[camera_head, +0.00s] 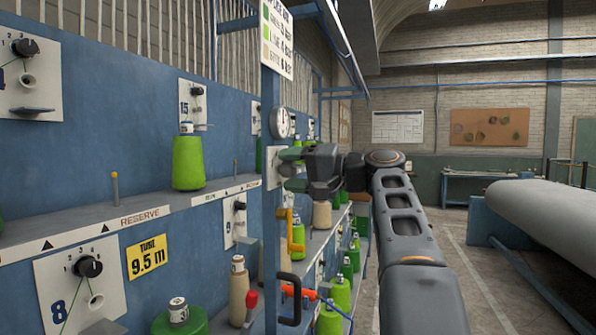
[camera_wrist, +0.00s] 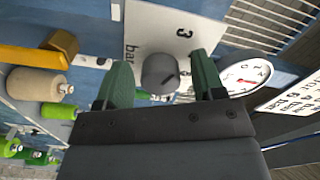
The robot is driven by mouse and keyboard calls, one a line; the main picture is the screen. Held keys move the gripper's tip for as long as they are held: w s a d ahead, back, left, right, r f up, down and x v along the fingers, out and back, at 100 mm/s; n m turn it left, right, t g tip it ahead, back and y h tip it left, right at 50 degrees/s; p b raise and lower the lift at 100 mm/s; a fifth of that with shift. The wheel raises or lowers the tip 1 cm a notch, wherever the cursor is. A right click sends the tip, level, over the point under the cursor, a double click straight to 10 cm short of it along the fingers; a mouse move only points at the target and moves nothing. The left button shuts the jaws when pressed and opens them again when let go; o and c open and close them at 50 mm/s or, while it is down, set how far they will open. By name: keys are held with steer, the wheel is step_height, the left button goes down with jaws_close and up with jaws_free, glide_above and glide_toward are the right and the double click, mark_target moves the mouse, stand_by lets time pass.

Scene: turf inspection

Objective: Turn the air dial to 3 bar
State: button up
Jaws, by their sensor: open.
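The air dial (camera_wrist: 160,73) is a round grey knob with a dark pointer mark, on a white plate (camera_wrist: 152,28) printed "3" and "bar". My gripper (camera_wrist: 161,62) is open, with one green finger on each side of the knob. I cannot tell whether either finger touches it. In the head view my gripper (camera_head: 290,168) is at the blue post, and the knob is hidden behind it. A round white pressure gauge (camera_head: 282,123) sits just above the gripper. In the wrist view the gauge (camera_wrist: 245,75) shows a red needle, but its reading is too small to tell.
A card with bar values (camera_head: 277,35) hangs above the gauge. A yellow handle (camera_head: 291,231) and a cream bobbin (camera_head: 322,214) are below my gripper. Green bobbins (camera_head: 188,162) stand on the blue machine's shelves. The aisle at the right is clear before a large white roll (camera_head: 555,212).

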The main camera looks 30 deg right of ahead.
steer(key=v, duration=1.3)
steer(key=shift+s+d, duration=0.25)
steer(key=shift+d, duration=0.05)
